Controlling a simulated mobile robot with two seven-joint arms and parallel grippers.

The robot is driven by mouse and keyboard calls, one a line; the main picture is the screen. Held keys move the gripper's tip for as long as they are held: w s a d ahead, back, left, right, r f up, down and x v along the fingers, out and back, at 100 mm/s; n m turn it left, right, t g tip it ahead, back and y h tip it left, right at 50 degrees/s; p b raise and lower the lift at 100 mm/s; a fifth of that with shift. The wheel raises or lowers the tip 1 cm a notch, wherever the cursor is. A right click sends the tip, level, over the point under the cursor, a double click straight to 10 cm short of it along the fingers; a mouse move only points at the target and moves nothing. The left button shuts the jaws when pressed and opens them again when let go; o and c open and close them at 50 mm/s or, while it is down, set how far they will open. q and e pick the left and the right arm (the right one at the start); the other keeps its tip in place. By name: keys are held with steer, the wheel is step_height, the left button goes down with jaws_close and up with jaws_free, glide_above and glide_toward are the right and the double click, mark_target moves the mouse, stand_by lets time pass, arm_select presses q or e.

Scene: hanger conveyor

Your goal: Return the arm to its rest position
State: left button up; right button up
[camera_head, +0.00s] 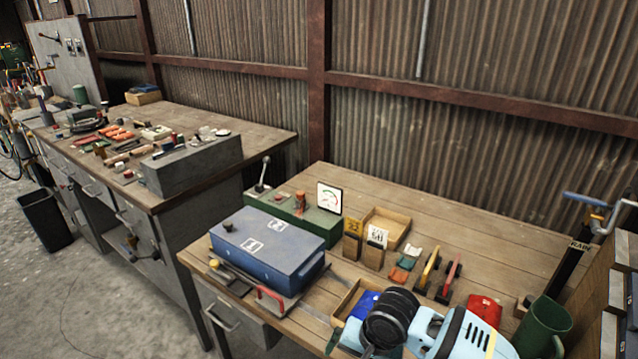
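A light-blue body with dark slots (462,335) and a black ribbed round end stands at the bottom edge, over the front of the near workbench (480,255).
A blue case (268,245) and a green box with a dial (310,215) occupy the near bench's left. A green mug (541,328) stands at the right. A far bench (240,125) holds many small tools. A black bin (45,220) stands on the floor.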

steer(key=s+a+f+n+t+y, duration=0.3)
steer(key=s+a+f+t+y, duration=0.1)
steer(key=s+f, duration=0.35)
steer(key=s+d+f+n+t+h, duration=0.1)
steer(key=s+d+f+t+h, duration=0.1)
steer(key=s+d, duration=0.6)
steer(key=s+d+f+n+t+h, duration=0.2)
steer(key=s+d+f, duration=0.1)
steer(key=s+d, duration=0.6)
steer(key=shift+f+h, duration=0.3)
